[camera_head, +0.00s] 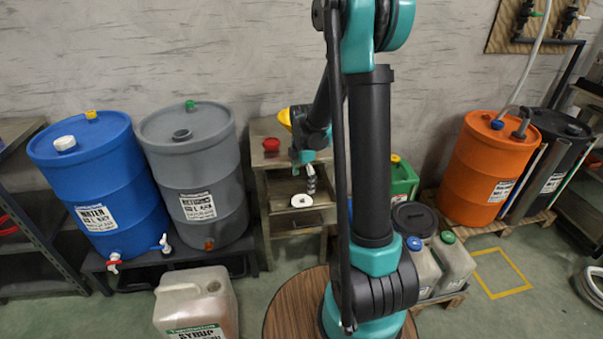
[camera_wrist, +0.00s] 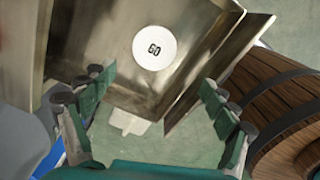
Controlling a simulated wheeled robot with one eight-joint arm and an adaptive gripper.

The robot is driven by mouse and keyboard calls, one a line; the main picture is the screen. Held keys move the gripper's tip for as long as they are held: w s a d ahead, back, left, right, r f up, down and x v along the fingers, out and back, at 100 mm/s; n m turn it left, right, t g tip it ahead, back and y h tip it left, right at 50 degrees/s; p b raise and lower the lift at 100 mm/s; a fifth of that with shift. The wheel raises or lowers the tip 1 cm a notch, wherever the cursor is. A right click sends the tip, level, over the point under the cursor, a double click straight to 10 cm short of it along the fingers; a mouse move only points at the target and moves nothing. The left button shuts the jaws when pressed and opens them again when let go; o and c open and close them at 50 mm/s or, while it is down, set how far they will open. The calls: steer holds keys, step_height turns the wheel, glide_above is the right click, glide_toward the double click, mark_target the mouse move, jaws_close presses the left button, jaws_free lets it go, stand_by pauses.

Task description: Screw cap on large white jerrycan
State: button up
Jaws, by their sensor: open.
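The large white jerrycan (camera_head: 180,303), translucent with tinted contents and a green-and-white label, stands on the floor at the lower left. Its neck (camera_head: 213,287) is at the top right of the can. A round white cap (camera_wrist: 155,46) marked "60" lies in a metal drawer in the wrist view; it shows as a white disc in the head view (camera_head: 302,201). My gripper (camera_wrist: 157,82) is open and empty, its fingers spread on either side. In the head view my gripper (camera_head: 310,182) hangs just above the cap, apart from it.
The metal cabinet (camera_head: 262,172) holds a red item (camera_head: 271,144) on top. A blue drum (camera_head: 100,180) and a grey drum (camera_head: 190,150) stand left of it. A round wooden barrel (camera_wrist: 290,110) is close at right. Smaller cans stand at right; floor around the jerrycan is partly clear.

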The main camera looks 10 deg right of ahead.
mark_target(302, 201)
steer(key=shift+n, duration=0.5)
steer(key=shift+w+f, duration=0.2)
steer(key=shift+f, duration=1.55)
steer(key=shift+w+f, duration=0.2)
steer(key=shift+f, duration=1.6)
steer(key=shift+w+f, duration=0.2)
steer(key=shift+f, duration=1.55)
steer(key=c, duration=1.3)
steer(key=shift+r, duration=3.55)
